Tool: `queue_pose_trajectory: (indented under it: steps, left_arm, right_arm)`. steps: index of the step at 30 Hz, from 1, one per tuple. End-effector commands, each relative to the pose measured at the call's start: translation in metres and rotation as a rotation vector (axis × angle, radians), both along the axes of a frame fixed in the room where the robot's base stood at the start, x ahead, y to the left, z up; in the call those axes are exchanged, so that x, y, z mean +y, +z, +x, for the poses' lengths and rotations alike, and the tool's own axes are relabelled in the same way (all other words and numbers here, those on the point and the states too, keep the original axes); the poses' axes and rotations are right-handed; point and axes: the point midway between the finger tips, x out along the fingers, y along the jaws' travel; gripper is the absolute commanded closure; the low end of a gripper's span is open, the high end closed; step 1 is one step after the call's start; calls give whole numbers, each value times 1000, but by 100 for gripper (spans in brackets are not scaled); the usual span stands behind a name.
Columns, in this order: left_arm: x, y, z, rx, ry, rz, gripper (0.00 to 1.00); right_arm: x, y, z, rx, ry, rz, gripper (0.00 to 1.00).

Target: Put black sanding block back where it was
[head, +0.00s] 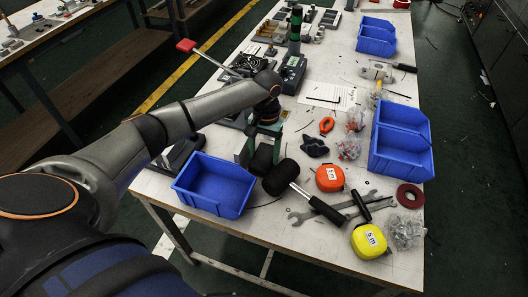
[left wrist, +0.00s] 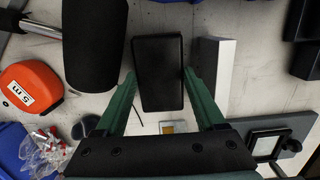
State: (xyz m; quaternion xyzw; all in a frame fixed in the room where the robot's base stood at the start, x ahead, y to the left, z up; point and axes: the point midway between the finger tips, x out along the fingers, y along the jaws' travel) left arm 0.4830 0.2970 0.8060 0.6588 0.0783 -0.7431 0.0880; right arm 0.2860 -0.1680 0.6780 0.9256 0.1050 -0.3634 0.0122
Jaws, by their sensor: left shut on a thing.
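The black sanding block (left wrist: 158,72) lies between the green fingers of my left gripper (left wrist: 159,76) in the left wrist view. The fingers are shut on its two long sides. In the head view my left gripper (head: 259,152) points down at the near part of the table, and the dark block (head: 262,159) shows low between its fingers, partly hidden. I cannot tell whether the block touches the tabletop. My right gripper is in neither view.
A black mallet (head: 281,177) lies close beside the block. A blue bin (head: 213,184) stands at left. A grey-white bar (left wrist: 218,66) lies right of the fingers in the wrist view. Tape measures, an orange one (head: 329,178) and a yellow one (head: 369,241), and wrenches lie to the right.

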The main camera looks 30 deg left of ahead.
Motion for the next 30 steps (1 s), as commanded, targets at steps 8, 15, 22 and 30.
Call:
queue_pose_trajectory:
  steps: [8, 15, 22, 30]
  left_arm:
    - [0, -3, 0, 0, 0, -1, 19]
    - [0, -2, 0, 0, 0, 0, 16]
    - [0, 17, 3, -4, -1, 0, 16]
    - [1, 75, 10, -4, 0, -1, 16]
  right_arm:
    - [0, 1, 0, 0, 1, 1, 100]
    - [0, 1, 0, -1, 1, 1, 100]
    - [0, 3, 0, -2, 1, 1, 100]
    - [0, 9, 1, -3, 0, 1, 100]
